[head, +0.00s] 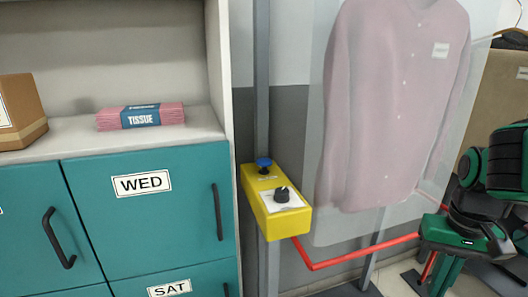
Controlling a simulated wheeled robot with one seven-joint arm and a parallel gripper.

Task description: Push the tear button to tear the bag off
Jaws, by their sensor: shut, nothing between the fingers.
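A yellow control box (272,208) is fixed to a grey upright post in the middle of the head view. A blue push button (263,162) stands on its upper end, with small lettering too small to read. A black knob (282,194) sits on a white plate nearer the front. A clear bag (333,222) hangs to the right over a pink buttoned shirt (395,105). My gripper (441,282) is at the lower right, shut and empty, well right of the box and apart from the button and bag. Its fingers are partly hard to make out.
A red bar (365,252) runs right from the box below the bag. Teal lockers (140,225) with black handles stand left, below a shelf holding a pink tissue pack (140,116) and a cardboard box (18,110). Another bagged brown garment (497,90) hangs far right.

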